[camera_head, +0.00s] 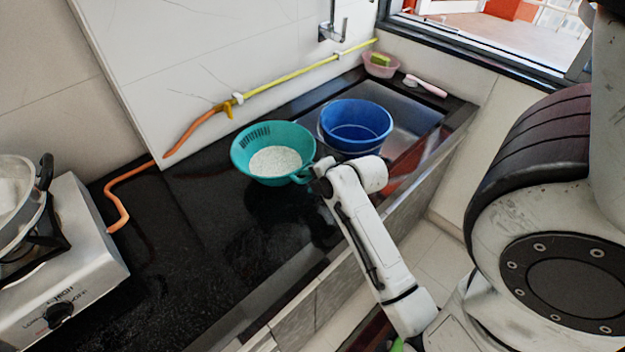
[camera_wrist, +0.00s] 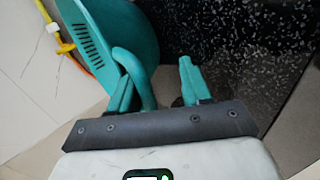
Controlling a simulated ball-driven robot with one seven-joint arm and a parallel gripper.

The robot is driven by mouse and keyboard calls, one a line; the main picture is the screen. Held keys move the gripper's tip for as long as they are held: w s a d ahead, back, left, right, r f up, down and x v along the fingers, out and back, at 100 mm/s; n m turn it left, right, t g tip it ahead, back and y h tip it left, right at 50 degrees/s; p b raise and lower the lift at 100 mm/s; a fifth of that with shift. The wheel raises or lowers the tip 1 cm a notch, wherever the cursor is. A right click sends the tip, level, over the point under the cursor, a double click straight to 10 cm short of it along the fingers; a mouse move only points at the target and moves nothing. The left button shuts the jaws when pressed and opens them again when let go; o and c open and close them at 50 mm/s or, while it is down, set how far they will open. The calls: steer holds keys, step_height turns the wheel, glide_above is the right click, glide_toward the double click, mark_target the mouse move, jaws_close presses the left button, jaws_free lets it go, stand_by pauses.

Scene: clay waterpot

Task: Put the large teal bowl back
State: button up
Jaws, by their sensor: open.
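The large teal bowl (camera_head: 243,160) holds white grains and has a row of slots in its far side. It is over the black counter, left of the sink, and I cannot tell whether it rests flat. In the wrist view its slotted side (camera_wrist: 122,35) fills the upper left. Its loop handle (camera_wrist: 147,90) lies between my fingers, close to the left one. My gripper (camera_wrist: 158,82) is open with teal fingers; in the head view it (camera_head: 309,176) is at the bowl's right front edge, partly hidden.
A blue basin (camera_head: 356,125) stands in the metal sink (camera_head: 415,112), right of the bowl. A pink dish (camera_head: 381,66) and a brush (camera_head: 426,85) sit behind. A yellow-orange hose (camera_head: 290,79) runs along the wall. A gas stove (camera_head: 75,262) is at left. The black counter (camera_head: 170,245) in front is clear.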

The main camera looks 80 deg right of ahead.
steer(key=v, duration=1.1)
steer(key=shift+b, duration=0.3)
